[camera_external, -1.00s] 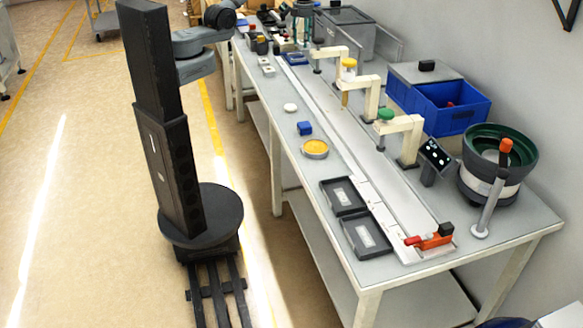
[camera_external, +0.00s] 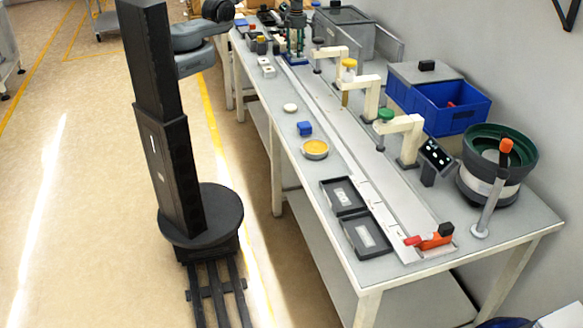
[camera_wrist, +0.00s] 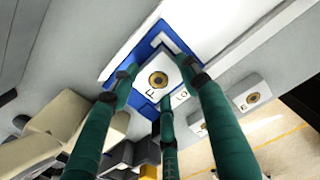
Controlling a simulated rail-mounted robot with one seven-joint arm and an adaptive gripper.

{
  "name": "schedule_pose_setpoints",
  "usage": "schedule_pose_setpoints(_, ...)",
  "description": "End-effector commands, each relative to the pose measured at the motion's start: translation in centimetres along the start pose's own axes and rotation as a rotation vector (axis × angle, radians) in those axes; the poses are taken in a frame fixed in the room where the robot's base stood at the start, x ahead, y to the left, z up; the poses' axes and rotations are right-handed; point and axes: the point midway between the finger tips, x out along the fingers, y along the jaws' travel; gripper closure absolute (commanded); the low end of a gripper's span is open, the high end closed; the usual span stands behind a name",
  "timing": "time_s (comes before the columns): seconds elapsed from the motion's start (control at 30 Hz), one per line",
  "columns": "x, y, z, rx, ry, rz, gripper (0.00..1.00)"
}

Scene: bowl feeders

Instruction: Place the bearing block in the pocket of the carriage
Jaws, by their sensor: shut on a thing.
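The bearing block (camera_wrist: 158,79) is white with a brass ring around a dark hole, and it sits between my fingers in the wrist view. My gripper (camera_external: 296,51) has green fingers, shut around the block. The blue carriage (camera_wrist: 143,45) lies behind the block in the wrist view; it also shows on the rail under my gripper in the external view (camera_external: 287,60). A pale recess shows at the carriage's upper part. Whether the block touches the carriage or hangs just above it, I cannot tell. My fingers hide part of both.
More white blocks (camera_wrist: 250,93) stand beside the rail. Cream gantry arms (camera_external: 331,52) overhang the rail to the right. Dark items (camera_external: 258,45) stand left of the carriage, and a grey bin (camera_external: 344,35) is behind. The rail's near stretch (camera_external: 385,165) is clear.

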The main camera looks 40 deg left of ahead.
Motion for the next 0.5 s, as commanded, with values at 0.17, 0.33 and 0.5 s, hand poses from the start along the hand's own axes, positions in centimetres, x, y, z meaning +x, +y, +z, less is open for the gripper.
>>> schedule_pose_setpoints(0.17,0.39,-0.03,0.02,0.000,0.000,0.000,0.53)
schedule_pose_setpoints(0.33,0.34,-0.03,0.01,0.000,0.000,0.000,0.43)
schedule_pose_setpoints(0.5,0.33,-0.04,0.01,0.000,0.000,0.000,0.35)
